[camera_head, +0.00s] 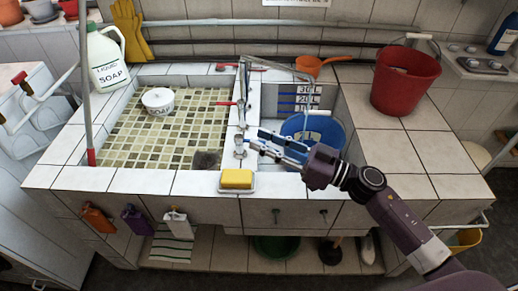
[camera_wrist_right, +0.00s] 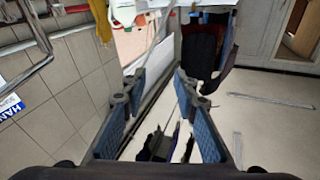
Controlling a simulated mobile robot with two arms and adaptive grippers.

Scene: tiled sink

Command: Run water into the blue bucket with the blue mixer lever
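The blue bucket (camera_head: 329,139) stands in the right basin, below a level scale on the basin wall. The blue lever cannot be told clearly from the blue finger pads. My left gripper is not in view.
A yellow sponge (camera_head: 236,179) lies on the front ledge. A red bucket (camera_head: 405,80) stands on the right counter. An orange pan (camera_head: 311,65) is behind the blue bucket. The tiled left basin holds a white tub (camera_head: 158,101). A soap jug (camera_head: 106,60) stands behind left.

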